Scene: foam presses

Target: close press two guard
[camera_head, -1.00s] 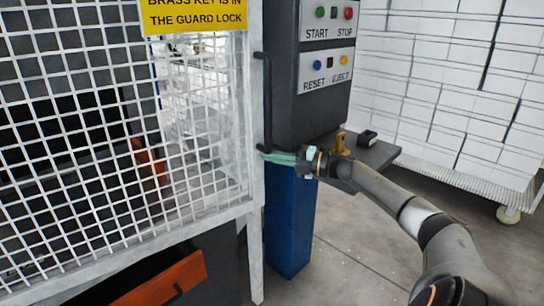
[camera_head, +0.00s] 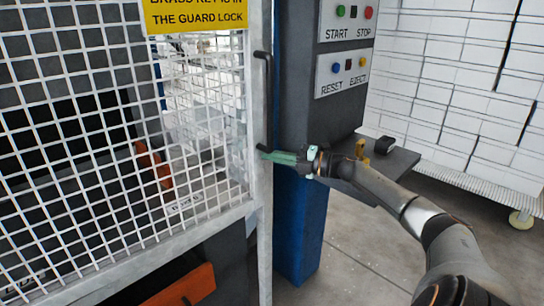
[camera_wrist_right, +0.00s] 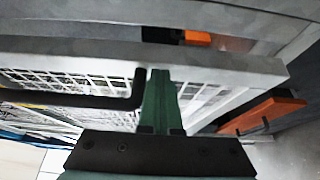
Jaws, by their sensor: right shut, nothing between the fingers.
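The press guard (camera_head: 262,215) is a white-framed mesh panel filling the left of the head view, with a yellow sign (camera_head: 194,16) about a brass key and the guard lock. Its black upright handle (camera_head: 268,100) is on the right edge; it also shows in the wrist view (camera_wrist_right: 138,88). My right gripper (camera_head: 268,155) has green fingers, shut and empty, at the lower end of the handle. In the wrist view the fingers (camera_wrist_right: 159,75) lie beside the handle, against the frame; I cannot tell whether they touch. My left gripper is not in view.
A dark control box (camera_head: 305,100) with START, STOP, RESET and EJECT buttons stands right of the guard on a blue post (camera_head: 302,225). A dark shelf (camera_head: 405,162) holds small yellow and black items. A cart of white boxes (camera_head: 450,95) stands behind. An orange part (camera_head: 190,287) shows lower left.

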